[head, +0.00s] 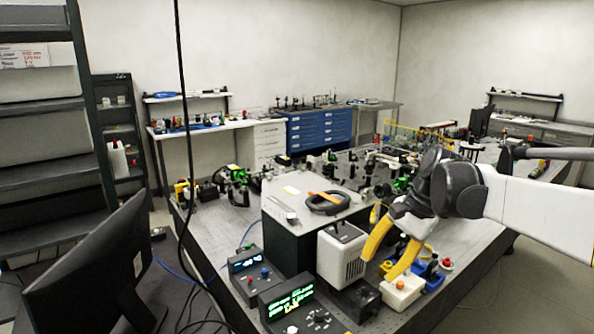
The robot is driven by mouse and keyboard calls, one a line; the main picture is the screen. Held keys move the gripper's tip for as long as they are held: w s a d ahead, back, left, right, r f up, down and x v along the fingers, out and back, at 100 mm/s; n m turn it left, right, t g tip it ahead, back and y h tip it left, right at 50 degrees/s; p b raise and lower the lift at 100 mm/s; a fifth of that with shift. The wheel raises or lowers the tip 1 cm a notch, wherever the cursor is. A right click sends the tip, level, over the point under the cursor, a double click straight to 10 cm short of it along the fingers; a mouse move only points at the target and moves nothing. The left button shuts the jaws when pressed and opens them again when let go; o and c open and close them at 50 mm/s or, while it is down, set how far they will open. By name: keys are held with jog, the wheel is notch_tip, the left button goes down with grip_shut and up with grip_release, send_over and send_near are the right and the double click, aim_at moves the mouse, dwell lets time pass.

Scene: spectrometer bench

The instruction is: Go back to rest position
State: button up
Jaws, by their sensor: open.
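My gripper (384,259) shows in the head view at the right of centre, at the end of my white arm that reaches in from the right edge. Its two yellow fingers point down and to the left. They are apart, and nothing shows between them. The fingers are in front of a white box (340,255) with a vented side and a small white block (402,291) on the optical bench (300,181). I cannot tell from this view whether the fingertips touch either of them.
Two dark control units with lit displays, one with green text (291,303), stand at the bench's near edge. A monitor (88,270) and shelves are at left. Grey floor shows at lower right.

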jog(key=s+f+n+t+h, duration=0.2)
jog(key=s+n+t, duration=0.1)
jog(key=s, duration=0.7)
jog(key=s+f+n+t+h, duration=0.2)
jog(key=s+n, duration=0.4)
jog(key=s, duration=0.5)
jog(key=shift+d+f+t, duration=0.2)
jog(key=shift+f+t, duration=0.25)
jog(key=shift+t, duration=0.25)
